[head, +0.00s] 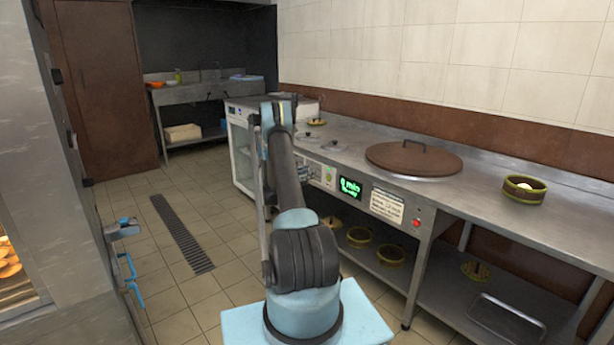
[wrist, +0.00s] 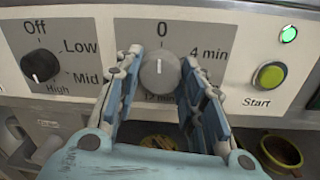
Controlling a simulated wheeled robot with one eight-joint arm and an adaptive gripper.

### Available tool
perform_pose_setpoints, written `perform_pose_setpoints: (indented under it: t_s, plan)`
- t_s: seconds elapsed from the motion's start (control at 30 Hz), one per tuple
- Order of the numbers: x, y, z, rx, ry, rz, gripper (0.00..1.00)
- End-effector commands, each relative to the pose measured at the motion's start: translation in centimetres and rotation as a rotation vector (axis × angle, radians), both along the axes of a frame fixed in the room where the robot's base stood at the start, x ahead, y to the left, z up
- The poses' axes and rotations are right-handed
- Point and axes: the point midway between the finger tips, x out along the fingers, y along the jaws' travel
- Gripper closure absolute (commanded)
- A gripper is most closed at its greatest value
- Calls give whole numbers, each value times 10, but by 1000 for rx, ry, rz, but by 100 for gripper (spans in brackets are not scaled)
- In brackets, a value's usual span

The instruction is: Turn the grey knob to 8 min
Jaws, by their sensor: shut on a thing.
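The grey knob (wrist: 158,76) is on the white control panel (wrist: 225,40) in the wrist view. Its white pointer mark faces up, toward the printed 0. A 4 min label is at its upper right, and a 12 min label below is partly hidden. My gripper (wrist: 161,63) is shut on the knob, one blue-backed finger on each side. In the head view my arm hides the gripper and the knob. The green display (head: 350,188) there seems to read 0 min, with a smaller line too blurred to read.
A black knob (wrist: 40,65) marked Off, Low, Mid and High is left of the grey knob. A green Start button (wrist: 270,76) and a lit green lamp (wrist: 288,34) are at right. A lidded pot (head: 413,158) is set into the steel counter (head: 490,196).

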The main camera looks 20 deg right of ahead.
Motion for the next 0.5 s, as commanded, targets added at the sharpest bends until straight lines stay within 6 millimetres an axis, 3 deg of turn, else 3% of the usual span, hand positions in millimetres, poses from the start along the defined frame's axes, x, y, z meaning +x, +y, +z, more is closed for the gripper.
perform_pose_setpoints:
  t_s: [0.5]
  plan:
    - [0,0,-1,58,-158,0,87]
